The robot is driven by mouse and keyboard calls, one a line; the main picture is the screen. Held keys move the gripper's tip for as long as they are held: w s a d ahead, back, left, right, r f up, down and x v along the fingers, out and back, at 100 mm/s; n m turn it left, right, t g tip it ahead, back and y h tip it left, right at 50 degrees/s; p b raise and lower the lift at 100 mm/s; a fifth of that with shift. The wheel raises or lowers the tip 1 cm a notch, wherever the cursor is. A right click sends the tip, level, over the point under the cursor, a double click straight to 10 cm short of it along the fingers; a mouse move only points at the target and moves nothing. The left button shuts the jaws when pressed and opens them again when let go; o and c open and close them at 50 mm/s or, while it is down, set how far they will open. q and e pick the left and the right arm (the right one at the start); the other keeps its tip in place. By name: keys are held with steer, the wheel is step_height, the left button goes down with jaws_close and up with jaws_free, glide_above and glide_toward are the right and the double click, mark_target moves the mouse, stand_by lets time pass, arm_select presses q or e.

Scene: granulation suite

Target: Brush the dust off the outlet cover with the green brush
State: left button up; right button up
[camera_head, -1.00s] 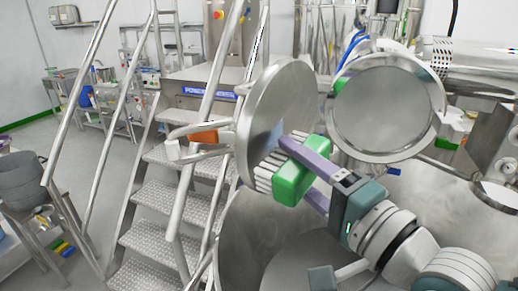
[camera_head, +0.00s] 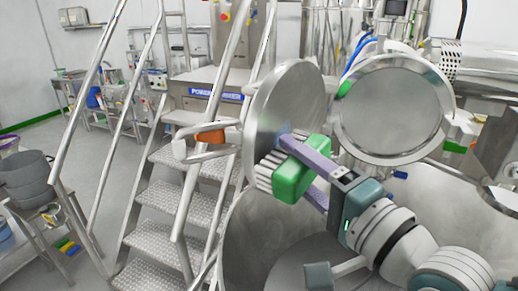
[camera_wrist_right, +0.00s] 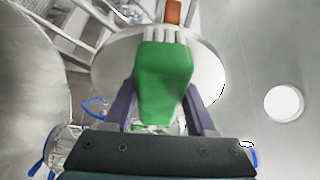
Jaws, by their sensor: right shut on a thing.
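The outlet cover (camera_head: 268,95) is a round steel disc, swung open and seen nearly edge-on in the head view. It also shows behind the brush in the wrist view (camera_wrist_right: 112,72). The green brush (camera_head: 292,181) has pale bristles that point left at the lower part of the cover's face. They look touching or very close; I cannot tell which. My right gripper (camera_head: 306,168) has purple fingers shut on the brush's green body, which fills the middle of the wrist view (camera_wrist_right: 165,82). I cannot make out dust on the cover. My left gripper is out of view.
The round outlet (camera_head: 392,108) with its steel rim stands right of the cover. An orange-gripped handle (camera_head: 210,137) sticks out left of the cover. Metal stairs with rails (camera_head: 185,205) stand close on the left. A large steel vessel (camera_head: 245,235) lies below.

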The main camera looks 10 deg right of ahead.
steer(key=shift+w+a, duration=0.35)
steer(key=shift+w, duration=0.05)
